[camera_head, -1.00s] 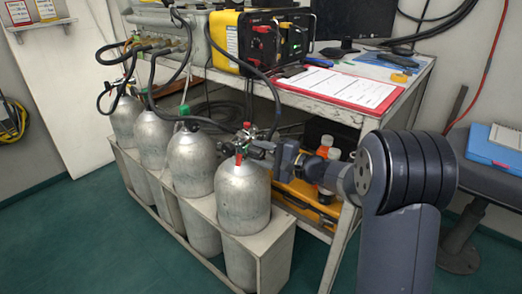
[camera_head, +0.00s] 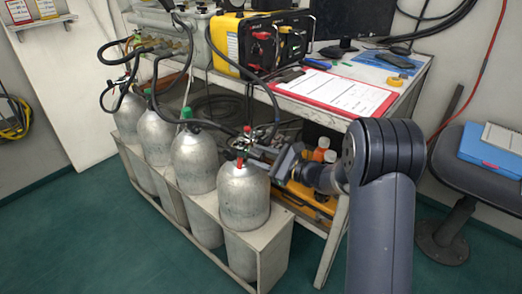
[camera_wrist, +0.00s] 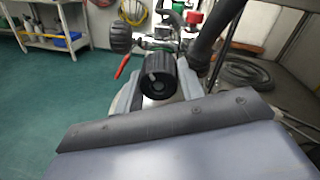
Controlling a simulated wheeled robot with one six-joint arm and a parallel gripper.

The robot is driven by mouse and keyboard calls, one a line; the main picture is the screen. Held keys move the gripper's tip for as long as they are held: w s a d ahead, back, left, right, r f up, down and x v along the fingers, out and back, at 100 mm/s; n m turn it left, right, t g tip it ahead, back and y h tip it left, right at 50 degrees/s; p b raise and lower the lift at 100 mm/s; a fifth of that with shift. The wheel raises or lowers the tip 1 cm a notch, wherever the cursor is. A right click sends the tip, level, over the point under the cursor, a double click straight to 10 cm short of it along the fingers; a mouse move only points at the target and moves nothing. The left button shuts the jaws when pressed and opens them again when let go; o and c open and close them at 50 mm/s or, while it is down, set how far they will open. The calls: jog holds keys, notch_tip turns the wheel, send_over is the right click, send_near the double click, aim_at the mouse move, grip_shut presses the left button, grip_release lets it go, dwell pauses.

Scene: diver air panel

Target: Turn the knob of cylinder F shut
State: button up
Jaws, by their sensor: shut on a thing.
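The nearest grey cylinder (camera_head: 243,197) stands at the front end of the row in the head view; no letter on it is readable. Its valve (camera_head: 243,152) carries a red tag and a hose. My gripper (camera_head: 266,157) reaches this valve from the right. In the wrist view a ribbed black knob (camera_wrist: 157,76) sits between the two fingers of my gripper (camera_wrist: 157,90), which is shut on it. The head view hides this knob behind the gripper. A second black knob (camera_wrist: 121,38) and a red tag (camera_wrist: 122,67) show to its left.
Several more cylinders (camera_head: 194,160) stand in the pale rack (camera_head: 232,232). A black hose (camera_wrist: 215,38) passes close right of the gripper. The bench (camera_head: 412,92) holds a red clipboard (camera_head: 345,94) and a yellow panel (camera_head: 262,38). Floor at left is clear.

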jog(key=m+p, duration=0.5)
jog(key=m, duration=0.1)
jog(key=m+p, duration=0.4)
jog(key=m, duration=0.1)
jog(key=shift+s+m, duration=0.1)
jog(key=shift+m, duration=0.3)
jog(key=m+p, duration=0.3)
jog(key=m, duration=0.3)
jog(key=shift+t+p, duration=0.3)
jog(key=shift+p, duration=0.1)
jog(key=m+p, duration=0.2)
jog(key=m, duration=0.4)
jog(key=shift+f+m, duration=0.15)
jog(key=shift+m, duration=0.15)
jog(key=shift+p, duration=0.3)
jog(key=o, duration=1)
jog(key=v, duration=0.7)
jog(key=shift+s+d, duration=0.15)
